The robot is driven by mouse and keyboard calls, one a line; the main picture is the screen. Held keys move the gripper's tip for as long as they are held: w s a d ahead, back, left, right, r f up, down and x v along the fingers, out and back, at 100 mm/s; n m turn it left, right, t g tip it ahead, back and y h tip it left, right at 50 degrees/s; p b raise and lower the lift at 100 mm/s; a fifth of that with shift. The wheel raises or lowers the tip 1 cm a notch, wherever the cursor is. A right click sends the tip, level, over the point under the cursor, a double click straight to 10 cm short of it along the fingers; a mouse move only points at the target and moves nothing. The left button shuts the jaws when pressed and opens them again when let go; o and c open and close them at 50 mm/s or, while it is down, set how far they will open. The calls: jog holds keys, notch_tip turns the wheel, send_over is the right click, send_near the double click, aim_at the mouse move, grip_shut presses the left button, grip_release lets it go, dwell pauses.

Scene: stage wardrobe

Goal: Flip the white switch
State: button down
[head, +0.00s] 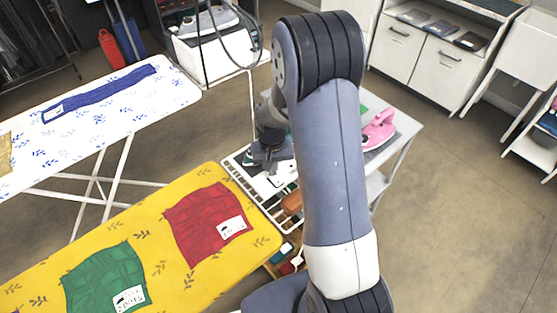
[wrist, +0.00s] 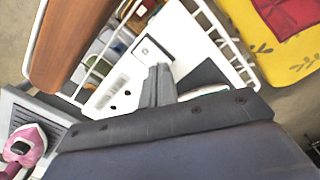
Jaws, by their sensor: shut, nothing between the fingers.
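In the wrist view, a pale panel (wrist: 170,32) carries a small white square with a dark border (wrist: 148,50), which looks like the white switch. I cannot tell which way it is set. My gripper (wrist: 160,70) is shut and empty, its fingertips just beside the square's lower right in the picture. I cannot tell whether they touch. In the head view my gripper (head: 270,167) points down over the wire-rimmed rack by the ironing board, and my arm hides part of that area. The switch itself is not clear there.
A yellow ironing board (head: 150,235) with red and green cloths stands at left of the rack (head: 248,190). A brown wooden-looking piece (wrist: 68,40) is close by in the wrist view. A pink iron (head: 378,130) stands on the grey surface at right.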

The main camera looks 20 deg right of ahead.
jog(key=shift+f+b, duration=0.6)
jog(key=shift+f, duration=0.15)
jog(key=shift+r, duration=0.1)
jog(key=shift+r+p, duration=2.4)
jog(key=shift+r, duration=1.1)
jog(key=shift+f, duration=0.2)
